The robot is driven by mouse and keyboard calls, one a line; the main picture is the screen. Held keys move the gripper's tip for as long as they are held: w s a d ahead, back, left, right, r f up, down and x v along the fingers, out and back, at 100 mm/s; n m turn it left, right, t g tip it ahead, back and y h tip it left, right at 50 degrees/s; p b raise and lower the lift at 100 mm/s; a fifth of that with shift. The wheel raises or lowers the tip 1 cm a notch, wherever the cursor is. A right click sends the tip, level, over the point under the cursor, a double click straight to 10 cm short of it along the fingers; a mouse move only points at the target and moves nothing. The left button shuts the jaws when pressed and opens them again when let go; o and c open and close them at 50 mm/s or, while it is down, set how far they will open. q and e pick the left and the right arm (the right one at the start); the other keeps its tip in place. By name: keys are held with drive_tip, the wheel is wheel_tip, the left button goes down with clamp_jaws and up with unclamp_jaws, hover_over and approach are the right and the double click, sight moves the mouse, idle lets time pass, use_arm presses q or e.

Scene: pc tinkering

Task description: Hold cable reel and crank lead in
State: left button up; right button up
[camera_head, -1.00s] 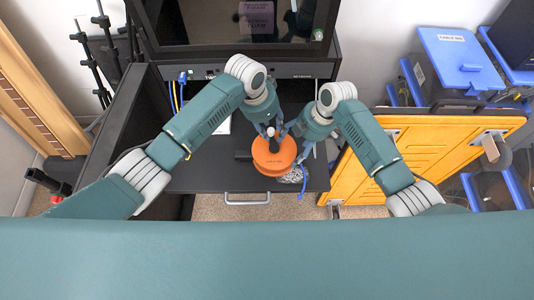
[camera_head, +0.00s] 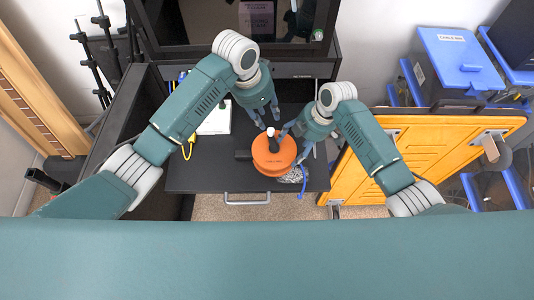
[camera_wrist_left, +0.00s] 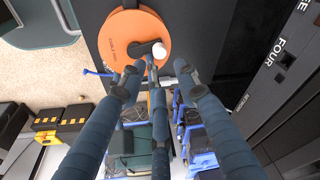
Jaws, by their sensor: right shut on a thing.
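The orange cable reel (camera_head: 268,167) sits at the front of the black surface. Its dark crank handle with a white knob (camera_head: 270,131) stands at its far side. The reel (camera_wrist_left: 120,32) and white knob (camera_wrist_left: 159,50) also show in the left wrist view. My left gripper (camera_head: 268,120) is open just beyond the knob, its fingers (camera_wrist_left: 155,75) spread and empty. My right gripper (camera_head: 292,143) is at the reel's right edge, shut on the reel; its exact contact is partly hidden. A blue lead end (camera_head: 303,182) hangs from a silvery bundle (camera_head: 292,175) beside the reel.
A monitor (camera_head: 225,20) stands behind. An orange panel (camera_head: 375,180) and blue-lidded bin (camera_head: 460,58) stand at right.

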sight(272, 132)
use_arm(q)
drive_tip(key=shift+s+a+x, duration=0.1)
drive_tip(key=shift+s+x, duration=0.05)
drive_tip(key=shift+x, duration=1.8)
drive_tip(key=shift+s+a+x, duration=0.15)
drive_tip(key=shift+x, duration=1.85)
drive_tip(key=shift+f, duration=0.15)
drive_tip(key=shift+c, duration=0.3)
clamp_jaws()
drive_tip(key=shift+o, duration=1.1)
unclamp_jaws()
